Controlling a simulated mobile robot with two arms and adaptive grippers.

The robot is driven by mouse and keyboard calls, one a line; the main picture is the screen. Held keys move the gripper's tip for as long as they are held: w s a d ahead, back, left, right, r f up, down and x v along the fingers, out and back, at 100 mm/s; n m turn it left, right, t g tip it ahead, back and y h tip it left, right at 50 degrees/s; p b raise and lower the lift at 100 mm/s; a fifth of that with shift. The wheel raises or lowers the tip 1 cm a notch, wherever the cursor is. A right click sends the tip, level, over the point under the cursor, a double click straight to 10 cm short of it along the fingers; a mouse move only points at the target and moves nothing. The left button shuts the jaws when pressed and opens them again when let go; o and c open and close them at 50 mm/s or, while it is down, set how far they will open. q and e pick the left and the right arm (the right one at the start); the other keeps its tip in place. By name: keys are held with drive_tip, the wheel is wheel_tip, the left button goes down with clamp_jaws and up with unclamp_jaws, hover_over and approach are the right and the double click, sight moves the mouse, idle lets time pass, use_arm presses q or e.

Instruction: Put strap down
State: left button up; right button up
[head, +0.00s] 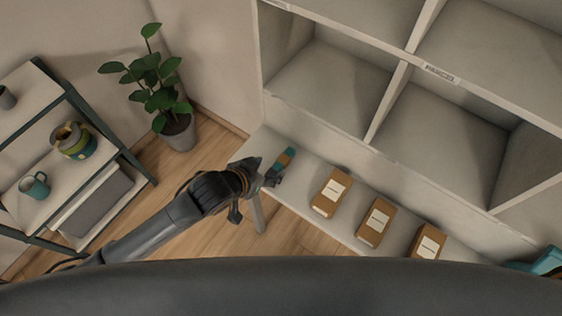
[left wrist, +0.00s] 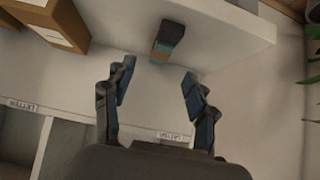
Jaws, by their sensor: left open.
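The strap, a small teal and brown folded piece (head: 287,157), rests on the pale ledge (head: 262,146) near its left end. It also shows in the left wrist view (left wrist: 168,40), ahead of the fingers. My left gripper (head: 268,176) comes in from the left beside the strap in the head view. In the left wrist view my left gripper (left wrist: 157,78) has its two fingers spread, with nothing between the tips. A gap shows between the fingertips and the strap there. My right gripper is not in view.
Several brown labelled boxes (head: 331,193) stand in a row on the ledge to the right. Empty cubbies (head: 335,80) rise behind it. A potted plant (head: 178,132) stands on the floor, and a shelf rack (head: 38,85) with mugs is at left.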

sight(280, 163)
use_arm(q)
drive_tip(key=shift+p+x, duration=0.55)
drive_tip(key=shift+x, duration=3.45)
drive_tip(key=shift+w+a+r, duration=0.1)
drive_tip(key=shift+w, duration=0.05)
clamp_jaws()
